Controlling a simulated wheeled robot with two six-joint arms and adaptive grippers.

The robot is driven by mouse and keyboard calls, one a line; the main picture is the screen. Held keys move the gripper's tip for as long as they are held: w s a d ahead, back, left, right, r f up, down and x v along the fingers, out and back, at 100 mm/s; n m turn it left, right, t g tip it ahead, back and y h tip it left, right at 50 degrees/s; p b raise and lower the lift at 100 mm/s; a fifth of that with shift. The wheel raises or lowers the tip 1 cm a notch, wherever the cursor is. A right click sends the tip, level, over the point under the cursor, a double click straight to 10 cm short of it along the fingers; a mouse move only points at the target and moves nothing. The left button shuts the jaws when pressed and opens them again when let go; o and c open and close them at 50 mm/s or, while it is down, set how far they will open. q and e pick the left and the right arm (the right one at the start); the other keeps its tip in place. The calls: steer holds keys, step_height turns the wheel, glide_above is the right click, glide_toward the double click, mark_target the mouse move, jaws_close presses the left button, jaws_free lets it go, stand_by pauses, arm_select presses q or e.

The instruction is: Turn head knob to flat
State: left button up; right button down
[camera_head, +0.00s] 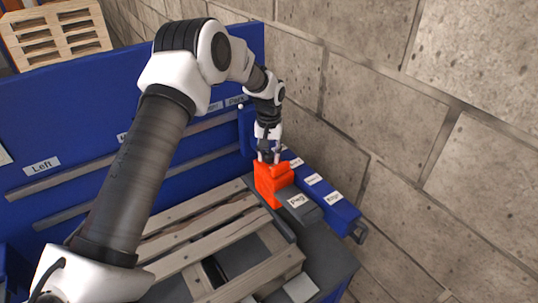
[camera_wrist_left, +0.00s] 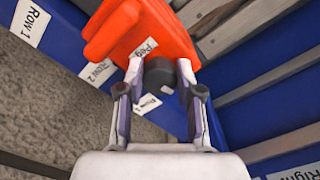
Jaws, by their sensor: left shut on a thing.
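The orange head (camera_head: 272,183) sits at the end of a blue beam beside the pallet. It fills the top of the left wrist view (camera_wrist_left: 135,32), with a small white label beside the fingers that seems to read "Peg". A dark grey knob (camera_wrist_left: 160,74) sticks out below the orange head. My left gripper (camera_head: 268,157) is at the head from above, and in the wrist view its fingers (camera_wrist_left: 160,82) stand on both sides of the knob, shut on it. The knob is hidden behind the fingers in the head view. My right gripper is not in view.
A grey block (camera_head: 299,208) with a white label and a blue rail (camera_head: 327,191) with row labels lie beside the head. A wooden pallet (camera_head: 205,238) lies left of it. A blue panel (camera_head: 60,110) and a stone wall (camera_head: 470,150) bound the space.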

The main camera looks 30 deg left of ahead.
mark_target(269, 153)
arm_select(q)
steer(key=shift+s+f+m, duration=0.1)
steer(key=shift+f+m, duration=0.1)
steer(key=shift+m, duration=1)
steer(key=o, duration=1.1)
steer(key=shift+o, duration=0.3)
steer(key=shift+w+a, duration=0.1)
steer(key=shift+w, duration=0.2)
step_height(269, 153, up, 12)
steer(key=shift+f, duration=0.1)
